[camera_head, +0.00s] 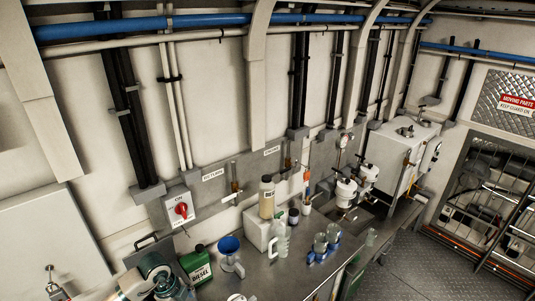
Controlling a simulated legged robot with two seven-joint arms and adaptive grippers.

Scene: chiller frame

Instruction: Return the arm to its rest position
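A pale, rounded, jointed shape at the lower left edge of the head view may be part of my arm, but I cannot be sure. I can make out no gripper fingers on it. Neither my left nor my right gripper shows clearly, and nothing is seen held.
The metal bench (270,281) carries a green diesel can (196,266), a blue funnel (229,245), a clear jug (282,240), a tan bottle (267,197) and blue-based jars (320,245). A red switch (181,209) is on the wall. Floor (395,272) at right is clear.

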